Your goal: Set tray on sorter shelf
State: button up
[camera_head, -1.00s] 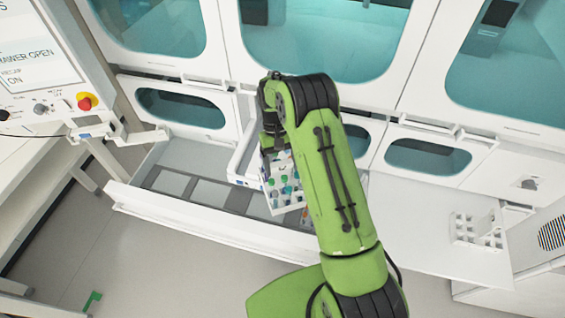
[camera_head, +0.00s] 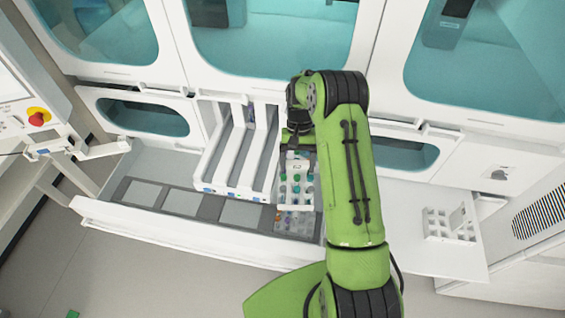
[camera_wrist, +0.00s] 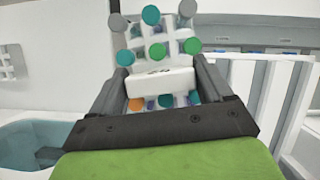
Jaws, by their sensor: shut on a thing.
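My gripper (camera_head: 302,148) is shut on a white tray (camera_head: 297,191) that holds several tubes with teal, green and grey caps. In the wrist view the tray's white handle block (camera_wrist: 161,81) sits between the fingers of my gripper (camera_wrist: 163,80). The tray hangs just right of a white rack with long parallel lanes (camera_head: 238,150), which may be the sorter shelf. The rack also shows at the right of the wrist view (camera_wrist: 270,95). Whether the tray touches the rack cannot be told. My arm hides the area right of the tray.
Below the rack is an open white drawer (camera_head: 140,222) with grey panels. A second set of capped tubes (camera_head: 296,223) lies under the held tray. A small white rack (camera_head: 450,226) stands on the right counter. Windowed cabinet walls close off the back.

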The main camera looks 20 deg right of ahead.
jog(key=s+d+f+m+t+y+b, duration=0.1)
jog(key=s+d+f+m+t+b, duration=0.2)
jog(key=s+d+m, duration=0.5)
jog(key=s+d+f+m+t+y+b, duration=0.1)
jog(key=s+d+f+m+t+b, duration=0.2)
jog(key=s+d+m, duration=0.4)
jog(key=d+f+m+b, duration=0.1)
jog(key=d+f+m, duration=0.1)
jog(key=d+m, duration=0.3)
jog(key=shift+s+d+f, duration=0.2)
jog(key=shift+s+d, duration=0.15)
jog(key=shift+d, duration=1.7)
jog(key=shift+t, duration=0.3)
jog(key=shift+f, duration=0.1)
